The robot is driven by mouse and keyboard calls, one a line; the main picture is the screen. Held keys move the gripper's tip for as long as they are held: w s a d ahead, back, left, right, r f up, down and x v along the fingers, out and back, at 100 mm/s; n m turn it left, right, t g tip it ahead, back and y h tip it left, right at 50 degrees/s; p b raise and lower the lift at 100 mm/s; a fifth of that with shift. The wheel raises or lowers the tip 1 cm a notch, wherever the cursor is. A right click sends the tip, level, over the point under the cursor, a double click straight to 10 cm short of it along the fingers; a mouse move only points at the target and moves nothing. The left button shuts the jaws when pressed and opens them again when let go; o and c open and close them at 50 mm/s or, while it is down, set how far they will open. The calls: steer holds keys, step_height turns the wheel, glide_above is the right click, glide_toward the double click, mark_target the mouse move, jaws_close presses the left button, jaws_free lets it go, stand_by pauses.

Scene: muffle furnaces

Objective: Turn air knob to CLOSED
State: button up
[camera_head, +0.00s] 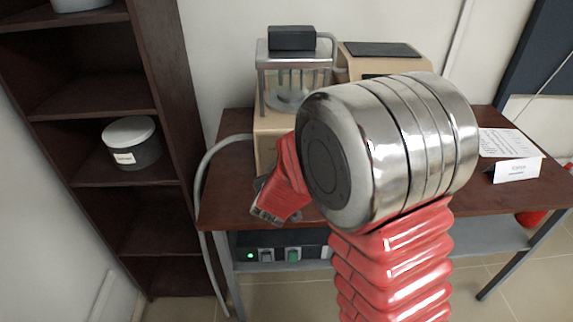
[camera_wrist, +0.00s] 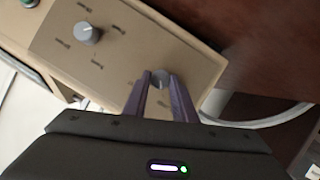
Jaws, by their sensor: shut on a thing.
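A beige control panel (camera_wrist: 110,62) fills the upper part of the wrist view and lies tilted there. Two grey round knobs show on it. One knob (camera_wrist: 160,77) is near the panel's lower right edge, between the fingertips of my gripper (camera_wrist: 161,88). My gripper is shut on this knob, with one finger on each side. The other knob (camera_wrist: 87,33) stands free at the upper left, with small dark labels around it. The labels are too small to read, so I cannot tell the knob's setting. In the head view my arm covers the knobs.
A brown table (camera_head: 228,195) carries a beige unit with a glass-walled apparatus (camera_head: 292,75). A white sign (camera_head: 517,170) and a paper sheet (camera_head: 508,142) lie at its right. A power box (camera_head: 280,248) with a green light sits below. A dark shelf (camera_head: 165,95) holds a pot (camera_head: 132,145).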

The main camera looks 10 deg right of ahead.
steer(key=shift+s+a+f+n+h, duration=0.1)
steer(key=shift+f+n+h, duration=0.25)
steer(key=shift+n, duration=0.35)
steer(key=shift+r, duration=0.1)
steer(key=o, duration=1)
steer(key=shift+r, duration=0.15)
steer(key=shift+o, duration=0.2)
steer(key=v, duration=1.3)
steer(key=shift+s+a, duration=0.2)
steer(key=shift+s, duration=0.1)
